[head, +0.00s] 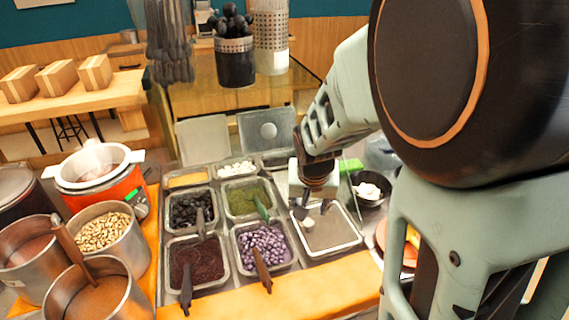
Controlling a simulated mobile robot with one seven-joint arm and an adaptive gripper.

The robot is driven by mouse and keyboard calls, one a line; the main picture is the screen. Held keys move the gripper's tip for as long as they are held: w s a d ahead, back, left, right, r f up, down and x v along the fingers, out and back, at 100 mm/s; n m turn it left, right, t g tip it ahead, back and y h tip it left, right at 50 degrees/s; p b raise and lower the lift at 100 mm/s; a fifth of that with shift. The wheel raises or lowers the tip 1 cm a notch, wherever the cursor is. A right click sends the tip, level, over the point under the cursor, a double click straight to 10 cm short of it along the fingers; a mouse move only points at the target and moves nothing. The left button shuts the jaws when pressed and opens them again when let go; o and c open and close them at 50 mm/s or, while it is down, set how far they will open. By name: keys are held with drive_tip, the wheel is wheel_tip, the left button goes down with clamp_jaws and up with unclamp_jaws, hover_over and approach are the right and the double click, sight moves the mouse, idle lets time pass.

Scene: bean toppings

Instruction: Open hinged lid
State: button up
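My gripper (312,210) points down just above this lid, close to the knob. Its two dark fingers look spread apart, with nothing seen between them. Whether a finger touches the knob or lid cannot be told. My arm hides the area behind the gripper.
Open bins with dark beans (190,208), green topping (243,198), red beans (198,262) and purple cubes (265,245) lie left of the lid, with handles sticking out. A black bowl (371,188) is at right. Metal pots and an orange cooker (105,196) stand at left.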

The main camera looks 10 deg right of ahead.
sight(309, 222)
drive_tip(key=b+x, duration=0.2)
drive_tip(key=x, duration=0.8)
drive_tip(key=shift+d+b, duration=0.15)
drive_tip(key=shift+b, duration=0.2)
drive_tip(key=shift+s, duration=0.1)
clamp_jaws()
